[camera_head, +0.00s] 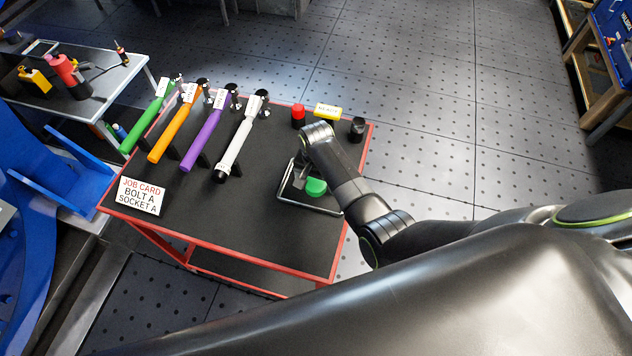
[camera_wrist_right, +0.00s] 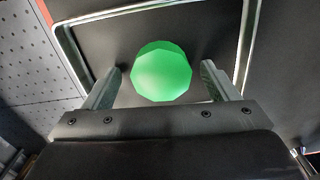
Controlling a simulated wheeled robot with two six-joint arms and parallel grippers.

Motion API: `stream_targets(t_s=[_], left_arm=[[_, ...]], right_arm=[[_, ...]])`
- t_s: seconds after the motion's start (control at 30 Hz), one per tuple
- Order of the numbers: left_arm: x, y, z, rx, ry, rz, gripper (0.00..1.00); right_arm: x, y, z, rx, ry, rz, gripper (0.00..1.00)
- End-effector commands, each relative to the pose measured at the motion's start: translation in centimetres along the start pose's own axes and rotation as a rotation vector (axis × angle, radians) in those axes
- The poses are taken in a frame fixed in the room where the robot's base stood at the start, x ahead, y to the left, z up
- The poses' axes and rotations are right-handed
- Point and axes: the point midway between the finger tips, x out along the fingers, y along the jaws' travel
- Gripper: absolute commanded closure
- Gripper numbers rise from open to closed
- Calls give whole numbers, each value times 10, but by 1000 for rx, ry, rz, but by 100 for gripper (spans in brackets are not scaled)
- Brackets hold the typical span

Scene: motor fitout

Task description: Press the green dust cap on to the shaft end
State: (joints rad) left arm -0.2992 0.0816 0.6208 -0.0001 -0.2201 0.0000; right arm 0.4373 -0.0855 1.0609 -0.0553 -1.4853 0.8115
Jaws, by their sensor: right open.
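The green dust cap (camera_head: 316,187) sits on the dark table top inside a thin metal frame (camera_head: 322,209). In the right wrist view the cap (camera_wrist_right: 161,71) lies between the two fingers. My right gripper (camera_wrist_right: 160,82) is open around the cap, with a gap on both sides. In the head view my right wrist hides most of that gripper. The shaft end cannot be made out in either view. My left gripper does not show.
The red-edged table (camera_head: 255,228) carries orange, purple, white and green wrenches (camera_head: 206,135) and a job card (camera_head: 139,195). A red cap (camera_head: 298,115), a yellow box (camera_head: 327,112) and a black cup (camera_head: 357,129) stand at its far right. The front middle is clear.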

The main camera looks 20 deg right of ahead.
Motion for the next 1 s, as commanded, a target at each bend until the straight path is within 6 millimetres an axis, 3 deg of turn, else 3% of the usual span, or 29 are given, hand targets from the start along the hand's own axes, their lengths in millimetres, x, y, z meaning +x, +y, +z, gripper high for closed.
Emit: stream_targets(t_s=[0.27, 0.63, 1.0], left_arm=[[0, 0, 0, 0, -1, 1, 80], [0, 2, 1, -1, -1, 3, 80], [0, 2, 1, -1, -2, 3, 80]], right_arm=[[2, 0, 0, 0, 1, -1, 19], [2, 0, 0, 0, 1, 0, 65], [-6, -1, -1, 0, 2, -2, 66]])
